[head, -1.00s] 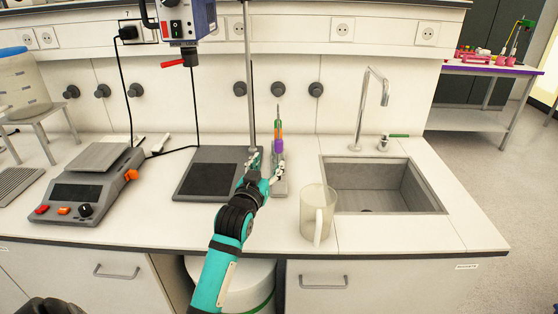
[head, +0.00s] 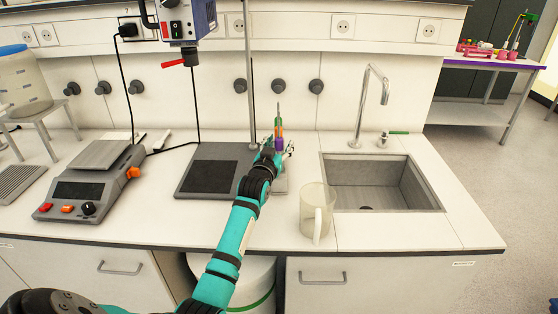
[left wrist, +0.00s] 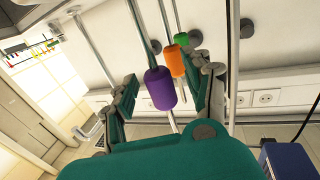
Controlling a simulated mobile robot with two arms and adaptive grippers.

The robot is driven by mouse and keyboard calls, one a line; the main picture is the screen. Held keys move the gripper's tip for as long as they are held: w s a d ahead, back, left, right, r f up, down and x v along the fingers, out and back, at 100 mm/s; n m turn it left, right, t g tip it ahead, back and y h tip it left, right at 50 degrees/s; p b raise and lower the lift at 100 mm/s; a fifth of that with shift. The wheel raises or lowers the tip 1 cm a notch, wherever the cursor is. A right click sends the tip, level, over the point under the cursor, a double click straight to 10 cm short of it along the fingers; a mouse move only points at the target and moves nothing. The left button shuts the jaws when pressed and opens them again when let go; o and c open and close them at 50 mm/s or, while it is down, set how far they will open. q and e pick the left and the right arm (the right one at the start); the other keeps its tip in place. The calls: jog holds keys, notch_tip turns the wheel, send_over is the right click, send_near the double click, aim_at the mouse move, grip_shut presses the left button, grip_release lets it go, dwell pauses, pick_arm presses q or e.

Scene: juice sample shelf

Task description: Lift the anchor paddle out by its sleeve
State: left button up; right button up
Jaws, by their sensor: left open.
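Three rods with coloured sleeves stand behind the bench's middle, beside the stirrer stand. The purple sleeve (head: 279,145) is nearest, with the orange sleeve (head: 279,132) and the green sleeve (head: 278,121) behind it. Which one belongs to the anchor paddle I cannot tell; the paddle ends are hidden. My left gripper (head: 275,154) is open at the purple sleeve. In the left wrist view the purple sleeve (left wrist: 160,89) shows between the spread fingers (left wrist: 167,84), with the orange sleeve (left wrist: 175,62) and green sleeve (left wrist: 181,39) farther off. Contact cannot be told. My right gripper is out of view.
The stirrer's upright rod (head: 249,80) and dark base plate (head: 190,190) are just left of my gripper. A translucent jug (head: 311,212) stands to the front right, before the sink (head: 371,200). A balance (head: 84,190) sits at the left.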

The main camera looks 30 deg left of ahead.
pick_arm(q)
grip_shut()
dwell(0.7)
